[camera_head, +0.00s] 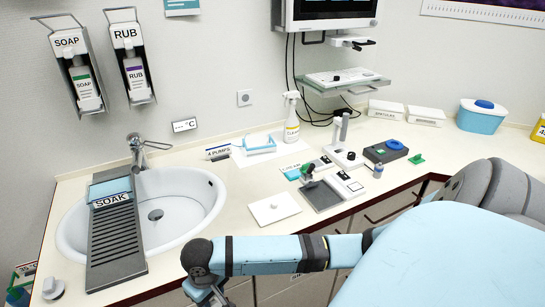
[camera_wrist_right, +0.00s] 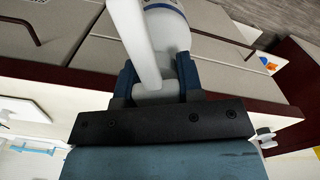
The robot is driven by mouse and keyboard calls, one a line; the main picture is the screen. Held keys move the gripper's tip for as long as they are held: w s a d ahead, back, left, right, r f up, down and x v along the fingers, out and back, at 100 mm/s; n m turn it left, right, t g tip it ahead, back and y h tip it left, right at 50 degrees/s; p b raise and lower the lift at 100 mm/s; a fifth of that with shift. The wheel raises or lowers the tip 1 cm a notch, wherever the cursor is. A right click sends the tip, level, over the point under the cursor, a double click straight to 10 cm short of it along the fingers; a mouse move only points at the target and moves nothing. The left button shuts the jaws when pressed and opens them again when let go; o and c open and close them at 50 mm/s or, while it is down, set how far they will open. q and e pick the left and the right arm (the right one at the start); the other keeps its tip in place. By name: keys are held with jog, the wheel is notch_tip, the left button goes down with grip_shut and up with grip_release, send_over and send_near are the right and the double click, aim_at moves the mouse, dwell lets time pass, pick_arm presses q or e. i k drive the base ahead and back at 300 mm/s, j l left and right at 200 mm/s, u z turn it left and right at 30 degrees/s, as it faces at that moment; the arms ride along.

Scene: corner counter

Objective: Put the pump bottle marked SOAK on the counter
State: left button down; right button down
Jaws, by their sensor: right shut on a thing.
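My right gripper (camera_wrist_right: 156,66) is shut on a white pump bottle (camera_wrist_right: 174,32) with a blue band, seen in the right wrist view. A white spout or tube crosses in front of it. No lettering on the bottle is readable, so I cannot tell if it is marked SOAK. The bottle is held in front of the drawer fronts, near the counter's dark edge. In the head view my right arm crosses the counter's front, and its gripper is mostly cut off at the bottom. The cream counter (camera_head: 240,195) has a sink at its left. My left gripper is not in view.
A grey ribbed board marked SOAK (camera_head: 117,245) lies across the sink (camera_head: 185,200). A white plate (camera_head: 274,208), a grey device (camera_head: 320,195), a microscope (camera_head: 342,145) and a spray bottle (camera_head: 292,122) stand on the counter. Clear counter lies between sink and plate.

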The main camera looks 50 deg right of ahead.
aim_at(255, 182)
jog(key=k+l, duration=0.15)
jog(key=l, duration=0.25)
jog(key=k+l, duration=0.1)
jog(key=l, duration=0.3)
jog(key=k+l, duration=0.15)
jog(key=l, duration=0.25)
jog(key=k+l, duration=0.1)
jog(key=l, duration=0.3)
jog(key=k+l+z, duration=0.1)
jog(key=l, duration=0.3)
